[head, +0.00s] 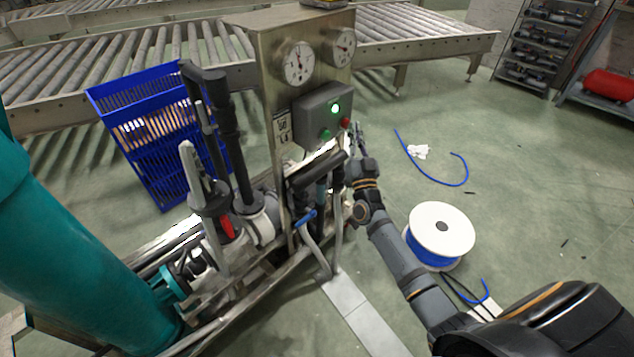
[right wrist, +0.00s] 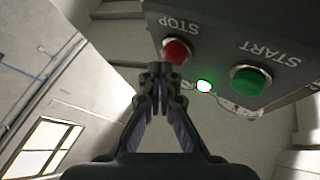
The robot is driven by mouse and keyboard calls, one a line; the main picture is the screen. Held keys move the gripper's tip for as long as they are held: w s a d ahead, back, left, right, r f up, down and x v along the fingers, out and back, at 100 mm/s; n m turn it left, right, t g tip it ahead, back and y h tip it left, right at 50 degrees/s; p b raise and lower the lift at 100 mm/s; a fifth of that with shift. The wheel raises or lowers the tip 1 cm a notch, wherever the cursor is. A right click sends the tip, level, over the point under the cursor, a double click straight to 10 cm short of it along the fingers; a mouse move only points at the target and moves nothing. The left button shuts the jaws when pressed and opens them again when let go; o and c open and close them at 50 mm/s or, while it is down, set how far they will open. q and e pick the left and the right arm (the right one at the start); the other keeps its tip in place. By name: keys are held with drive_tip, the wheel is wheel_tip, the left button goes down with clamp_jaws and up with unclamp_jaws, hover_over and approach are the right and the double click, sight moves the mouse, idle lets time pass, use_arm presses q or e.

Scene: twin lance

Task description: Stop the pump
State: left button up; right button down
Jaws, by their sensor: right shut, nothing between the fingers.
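The grey control box (head: 312,117) is on the steel panel, with the red stop button (head: 346,123), the green start button (head: 325,134) and a lit green lamp (head: 335,108). My right gripper (head: 357,130) is shut and empty, just right of the red button. In the right wrist view the box appears upside down; the fingertips (right wrist: 158,76) are close to the red STOP button (right wrist: 177,51), and I cannot tell if they touch it. The green START button (right wrist: 250,80) and the lit lamp (right wrist: 204,86) are to their right. My left gripper is not in view.
Two gauges (head: 299,64) sit above the box. Black lances (head: 232,150) and a teal cylinder (head: 70,240) stand at the left. A blue crate (head: 150,150) is behind them. A white cable reel (head: 441,229) and blue hose (head: 420,170) lie on the floor at right.

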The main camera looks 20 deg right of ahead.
drive_tip(key=shift+w, duration=0.1)
idle(0.5)
drive_tip(key=shift+w+a, duration=0.15)
drive_tip(key=shift+w, duration=0.15)
drive_tip(key=shift+s+p, duration=0.4)
drive_tip(key=shift+d, duration=0.2)
